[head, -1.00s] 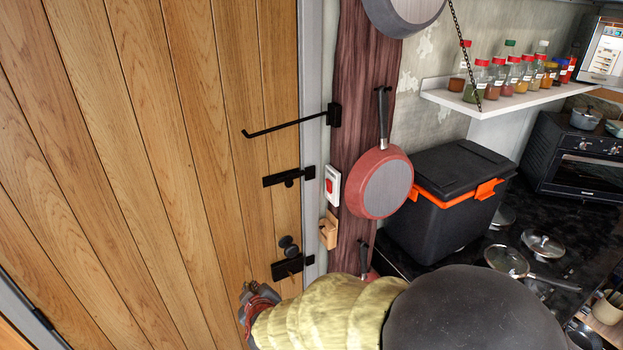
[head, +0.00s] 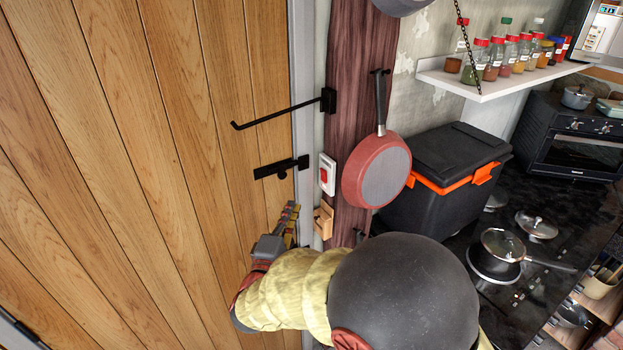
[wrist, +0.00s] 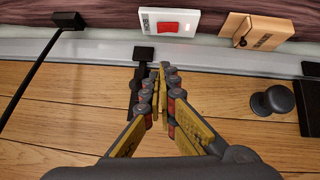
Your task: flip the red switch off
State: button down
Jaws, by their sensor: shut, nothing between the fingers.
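The red switch (head: 323,172) is a red rocker in a white plate on the dark wooden post beside the door. In the wrist view the red rocker (wrist: 168,27) shows at the top, just beyond the fingertips. My gripper (head: 292,208) is in front of the door, below and left of the switch. In the wrist view my gripper (wrist: 156,70) has its fingertips together, with nothing between them. They are apart from the switch and point toward it. Whether the rocker is on or off cannot be told.
A wooden block (head: 323,219) is mounted just below the switch. A red pan (head: 378,170) hangs to its right. A black door bolt (head: 281,167) and a black hook rod (head: 281,115) stick out at the left. A black cooler (head: 440,190) stands farther right.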

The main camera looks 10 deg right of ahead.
aim_at(323, 176)
jog(key=b+x, duration=0.1)
jog(key=x, duration=0.9)
jog(key=shift+w+d+f, duration=0.1)
jog(key=shift+w, duration=0.05)
jog(key=shift+w+d+b, duration=0.15)
jog(key=shift+d+b, duration=0.1)
jog(key=shift+d, duration=0.35)
jog(key=shift+w+d+b, duration=0.15)
jog(key=shift+d+b, duration=0.05)
jog(key=shift+d, duration=0.35)
jog(key=shift+w+d+r, duration=0.2)
jog(key=shift+d+r, duration=0.1)
jog(key=shift+d, duration=0.35)
jog(key=shift+r, duration=0.1)
jog(key=shift+w+d+m+g+p, duration=0.15)
jog(key=shift+d+m+g+p, duration=0.2)
jog(key=shift+p, duration=0.85)
jog(key=shift+a+r, duration=0.1)
